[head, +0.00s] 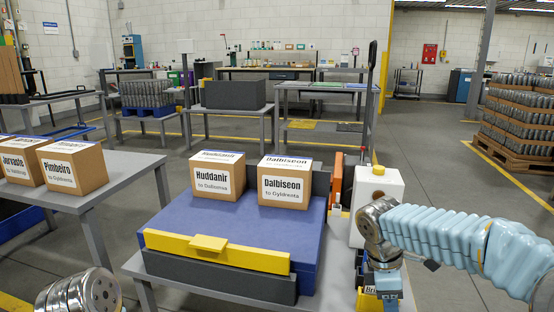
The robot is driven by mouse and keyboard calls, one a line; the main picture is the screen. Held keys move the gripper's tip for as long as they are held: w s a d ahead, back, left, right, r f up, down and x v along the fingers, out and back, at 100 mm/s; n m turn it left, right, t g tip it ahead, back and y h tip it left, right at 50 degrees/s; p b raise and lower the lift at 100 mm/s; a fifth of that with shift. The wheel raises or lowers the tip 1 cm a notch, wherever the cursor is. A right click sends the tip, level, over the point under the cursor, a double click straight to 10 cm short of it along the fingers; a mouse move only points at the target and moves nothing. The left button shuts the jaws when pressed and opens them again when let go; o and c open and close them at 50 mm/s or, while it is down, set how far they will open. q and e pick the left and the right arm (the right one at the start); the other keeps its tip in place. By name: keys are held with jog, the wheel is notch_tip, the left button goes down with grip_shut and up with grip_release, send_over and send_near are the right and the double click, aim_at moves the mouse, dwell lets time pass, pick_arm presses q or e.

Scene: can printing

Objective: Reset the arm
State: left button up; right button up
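Below the wrist, my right gripper (388,290) is partly in view at the bottom edge. Its fingertips cannot be made out, so I cannot tell whether it is open or shut. Only a rounded metal joint of my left arm shows at the bottom left. My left gripper is out of view.
Two cartons, Huddanir (217,178) and Dalbiseon (285,183), stand on the blue machine with a yellow front bar (217,250). Cartons including Pimbeiro (72,168) sit on the left table (105,190).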

jog(key=s+a+f+m+y+p, duration=0.15)
jog(key=a+f, duration=0.25)
jog(key=f, duration=0.5)
jog(key=s+a+f+m+y+p, duration=0.1)
jog(key=s+a+f+m+y, duration=0.15)
jog(key=a+f, duration=0.45)
jog(key=s+a+f+m+t+y+p, duration=0.1)
jog(key=s+f+m+y+p, duration=0.2)
jog(key=s+f+m, duration=0.9)
notch_tip(320, 180, down, 3)
jog(key=shift+a+r+m+t, duration=0.2)
jog(key=shift+m+t, duration=0.1)
jog(key=shift+m, duration=0.1)
